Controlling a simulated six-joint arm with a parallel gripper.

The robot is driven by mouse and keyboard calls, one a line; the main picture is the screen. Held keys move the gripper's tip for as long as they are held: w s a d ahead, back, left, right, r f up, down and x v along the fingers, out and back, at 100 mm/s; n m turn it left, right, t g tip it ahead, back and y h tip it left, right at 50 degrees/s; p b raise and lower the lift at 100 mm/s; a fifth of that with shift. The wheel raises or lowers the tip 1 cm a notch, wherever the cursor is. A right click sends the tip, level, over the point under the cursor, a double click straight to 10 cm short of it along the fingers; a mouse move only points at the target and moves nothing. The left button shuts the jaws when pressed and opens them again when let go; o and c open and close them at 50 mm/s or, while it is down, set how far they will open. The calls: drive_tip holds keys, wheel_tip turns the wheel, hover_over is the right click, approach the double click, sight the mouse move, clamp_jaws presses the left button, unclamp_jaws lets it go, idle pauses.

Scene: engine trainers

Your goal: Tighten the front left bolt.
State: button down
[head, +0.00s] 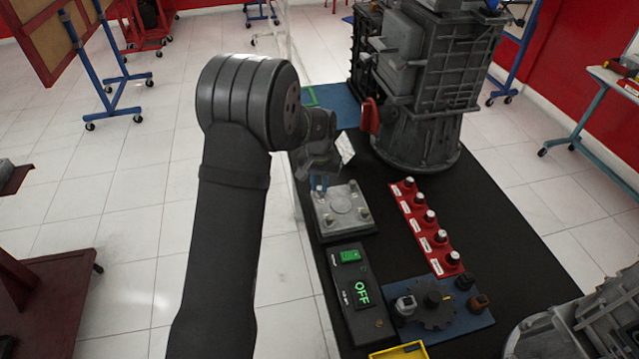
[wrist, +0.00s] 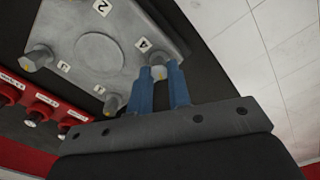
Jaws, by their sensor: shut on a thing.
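A grey square plate (head: 343,226) with a round raised centre and bolts at its corners lies on the black table top. In the wrist view the plate (wrist: 100,50) carries small white number labels; 4 and 2 are readable. My gripper (head: 320,183) is at the plate's far left corner in the head view. Its blue fingers (wrist: 160,73) are shut on the bolt beside label 4, which they mostly hide. Two other bolts show in the wrist view, one at the left (wrist: 38,58) and one near the fingers (wrist: 113,103).
A control box (head: 358,290) reading OFF stands on the near side of the plate. A red strip (head: 427,228) with several black knobs lies to the right. A large grey engine (head: 425,100) stands at the back. A blue board (head: 445,318) with a gear is nearer.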

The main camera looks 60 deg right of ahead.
sight(320, 188)
drive_tip(key=m, duration=1.2)
drive_tip(key=shift+s, duration=0.1)
drive_tip(key=shift+m, duration=0.3)
idle(0.3)
drive_tip(key=c, duration=1.3)
unclamp_jaws()
drive_tip(key=shift+c, duration=0.2)
wheel_tip(320, 188, up, 18)
drive_tip(key=shift+f, duration=0.25)
drive_tip(key=shift+f, duration=0.1)
